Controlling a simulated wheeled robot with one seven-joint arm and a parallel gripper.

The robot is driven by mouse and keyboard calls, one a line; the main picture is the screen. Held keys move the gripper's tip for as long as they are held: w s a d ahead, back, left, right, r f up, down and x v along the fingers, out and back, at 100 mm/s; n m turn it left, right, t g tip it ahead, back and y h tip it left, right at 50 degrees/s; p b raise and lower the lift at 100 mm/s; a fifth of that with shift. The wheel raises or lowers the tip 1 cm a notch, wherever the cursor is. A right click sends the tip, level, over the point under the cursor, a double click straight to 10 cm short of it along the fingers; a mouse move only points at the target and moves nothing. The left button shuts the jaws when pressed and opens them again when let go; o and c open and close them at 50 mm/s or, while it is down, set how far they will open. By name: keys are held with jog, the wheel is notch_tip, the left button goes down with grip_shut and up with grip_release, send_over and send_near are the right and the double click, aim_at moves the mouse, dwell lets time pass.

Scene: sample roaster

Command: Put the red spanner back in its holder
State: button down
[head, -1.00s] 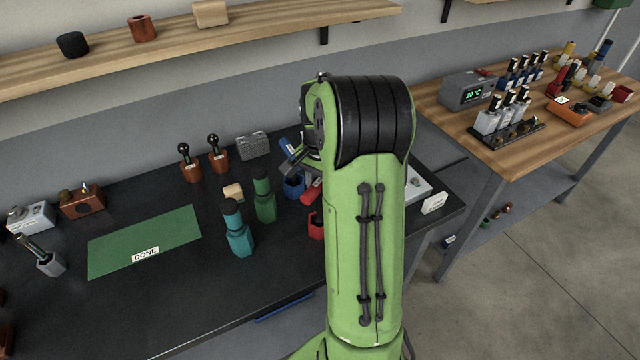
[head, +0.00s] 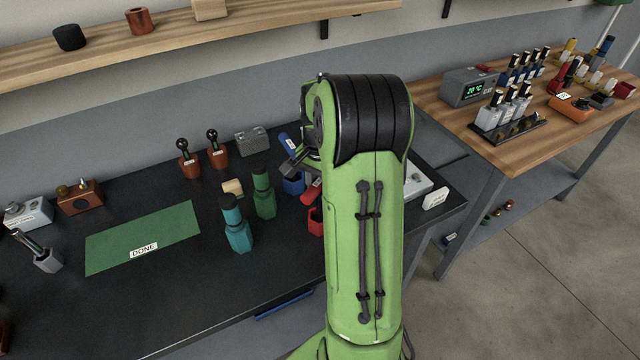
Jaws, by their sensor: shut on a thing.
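The red spanner (head: 310,194) shows as a short red piece at the left edge of my arm, with most of it hidden behind the arm. My gripper (head: 297,165) is largely hidden by my own arm; only a grey part shows, and it is shut on the red spanner. The red holder (head: 316,221) stands on the dark bench just below the spanner, its right side hidden by my arm. The spanner's lower end is very close to the holder's top; I cannot tell whether it is inside.
A blue holder (head: 292,184) stands just behind, with a blue handle (head: 288,143) above it. Green (head: 263,195) and teal (head: 236,227) bottle-like items stand to the left. A green DONE mat (head: 140,237) lies further left, empty. A white card (head: 435,198) stands right.

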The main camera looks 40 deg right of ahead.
jog(key=shift+f+b, duration=0.35)
jog(key=shift+f, duration=0.25)
jog(key=c, duration=0.7)
grip_release()
notch_tip(320, 180, up, 16)
jog(key=p, duration=0.4)
jog(key=shift+f, duration=0.1)
jog(key=s+a+r+n+t+h, duration=0.15)
jog(key=a+r+n, duration=0.3)
jog(key=a, duration=0.55)
jog(key=s+a+f+n+t, duration=0.1)
jog(key=s+a+n, duration=0.2)
jog(key=s+a, duration=0.1)
jog(key=s+a+f+n+t+y, duration=0.1)
jog(key=s+a+n, duration=0.3)
jog(key=s+a, duration=0.1)
jog(key=s+a+f+n+t, duration=0.1)
jog(key=s+a+n+t, duration=0.1)
jog(key=s+a+n, duration=0.2)
jog(key=shift+s+a+f+y, duration=0.25)
jog(key=shift+s+f, duration=0.05)
jog(key=shift+s, duration=0.25)
